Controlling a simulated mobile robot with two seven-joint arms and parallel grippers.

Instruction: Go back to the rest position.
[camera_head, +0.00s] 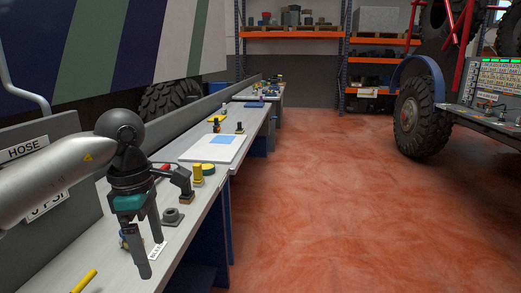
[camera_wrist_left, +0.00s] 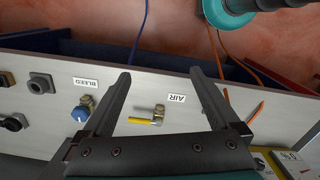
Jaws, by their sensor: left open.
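My left gripper (camera_head: 150,257) hangs over the near part of the workbench (camera_head: 205,195) in the head view, fingers pointing down. In the left wrist view its two fingers (camera_wrist_left: 160,73) are spread apart with nothing between them. A valve with a yellow handle (camera_wrist_left: 143,120), beside the AIR label (camera_wrist_left: 177,98), shows between the fingers but below them on the bench. A blue-knobbed valve (camera_wrist_left: 82,112) by the BLEED label (camera_wrist_left: 86,82) is left of the fingers.
On the bench are a square grey fitting (camera_head: 173,216), a yellow-topped part (camera_head: 197,173) and a white board with a blue patch (camera_head: 222,140). A grey panel with a HOSE label (camera_head: 24,148) stands at left. The red floor (camera_head: 350,200) is clear; a truck wheel (camera_head: 415,118) stands right.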

